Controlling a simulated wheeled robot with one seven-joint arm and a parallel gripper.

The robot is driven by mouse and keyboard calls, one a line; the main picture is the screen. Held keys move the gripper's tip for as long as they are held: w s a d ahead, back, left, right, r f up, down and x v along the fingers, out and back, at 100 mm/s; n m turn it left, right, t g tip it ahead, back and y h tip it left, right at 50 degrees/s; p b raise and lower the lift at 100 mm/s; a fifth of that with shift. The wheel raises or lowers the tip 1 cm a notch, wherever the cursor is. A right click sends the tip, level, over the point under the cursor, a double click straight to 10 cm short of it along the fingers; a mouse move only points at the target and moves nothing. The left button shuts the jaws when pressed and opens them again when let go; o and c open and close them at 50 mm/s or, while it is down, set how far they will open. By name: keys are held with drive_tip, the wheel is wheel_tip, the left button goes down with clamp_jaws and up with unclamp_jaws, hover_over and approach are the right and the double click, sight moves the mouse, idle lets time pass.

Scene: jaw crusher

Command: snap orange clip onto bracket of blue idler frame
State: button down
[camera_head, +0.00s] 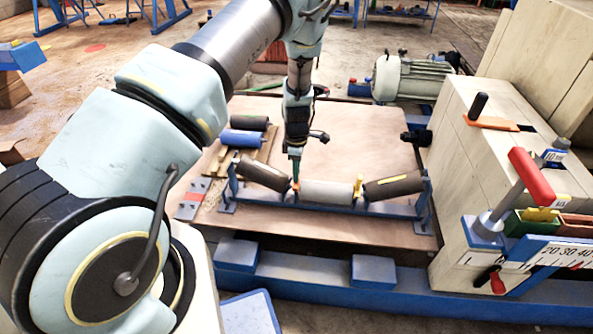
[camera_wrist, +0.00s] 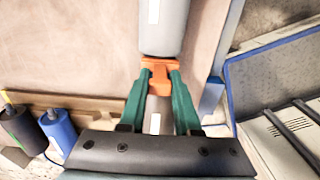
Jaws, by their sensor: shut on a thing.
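The blue idler frame (camera_head: 391,209) stands on the wooden board and carries a grey middle roller (camera_head: 328,192) between two tilted dark rollers. My gripper (camera_head: 296,178) points down at the gap between the left dark roller (camera_head: 264,174) and the middle roller. In the wrist view, the green fingers (camera_wrist: 160,80) are shut on the orange clip (camera_wrist: 159,66), close to the end of a grey roller (camera_wrist: 163,25). The bracket under the clip is hidden, so I cannot tell whether the clip is seated.
A blue roller (camera_head: 240,138) and a black roller (camera_head: 249,123) lie on wooden strips at the back left. The cream machine body (camera_head: 480,190) with a red-handled lever (camera_head: 531,174) stands right. The board (camera_head: 350,135) behind the frame is clear.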

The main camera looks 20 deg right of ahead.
drive_tip(key=c, duration=0.5)
unclamp_jaws()
drive_tip(key=shift+c, duration=0.2)
wheel_tip(320, 180, up, 11)
drive_tip(key=shift+f, duration=0.15)
